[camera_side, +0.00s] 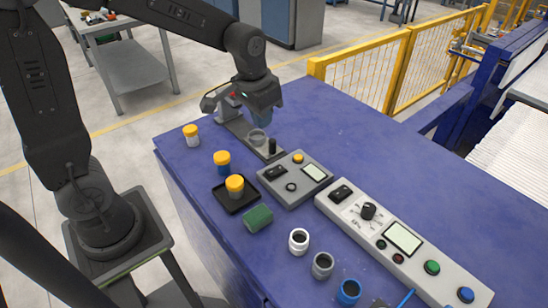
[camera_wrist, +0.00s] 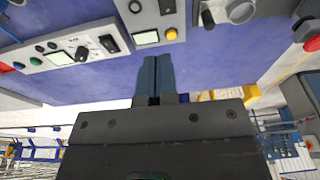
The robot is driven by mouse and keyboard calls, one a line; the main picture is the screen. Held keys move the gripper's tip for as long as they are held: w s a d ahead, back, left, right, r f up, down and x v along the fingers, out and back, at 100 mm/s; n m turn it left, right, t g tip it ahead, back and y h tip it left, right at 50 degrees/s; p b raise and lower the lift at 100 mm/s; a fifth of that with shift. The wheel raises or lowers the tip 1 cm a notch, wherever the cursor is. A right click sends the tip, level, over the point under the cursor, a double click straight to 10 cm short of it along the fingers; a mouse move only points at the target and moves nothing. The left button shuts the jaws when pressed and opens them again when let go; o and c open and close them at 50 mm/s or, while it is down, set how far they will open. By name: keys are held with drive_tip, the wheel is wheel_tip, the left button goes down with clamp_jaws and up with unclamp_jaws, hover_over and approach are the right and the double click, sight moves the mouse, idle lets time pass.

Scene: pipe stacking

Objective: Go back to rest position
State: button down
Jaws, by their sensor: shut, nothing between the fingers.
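A grey control box (camera_side: 295,180) and a long panel with knobs and a screen (camera_side: 385,226) sit on the blue table (camera_side: 340,140). Yellow fencing (camera_side: 395,70) stands behind it. The table's back right part is clear.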

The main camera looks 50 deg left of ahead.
drive_tip(key=s+d+r+t, duration=0.1)
drive_tip(key=s+r, duration=0.2)
drive_tip(key=s, duration=0.5)
drive_tip(key=s+r+t, duration=0.2)
drive_tip(key=s+r, duration=0.2)
drive_tip(key=s, duration=0.3)
drive_tip(key=shift+s+d+r+t, duration=0.2)
drive_tip(key=shift+s+d+t, duration=0.1)
drive_tip(key=shift+s+d, duration=0.1)
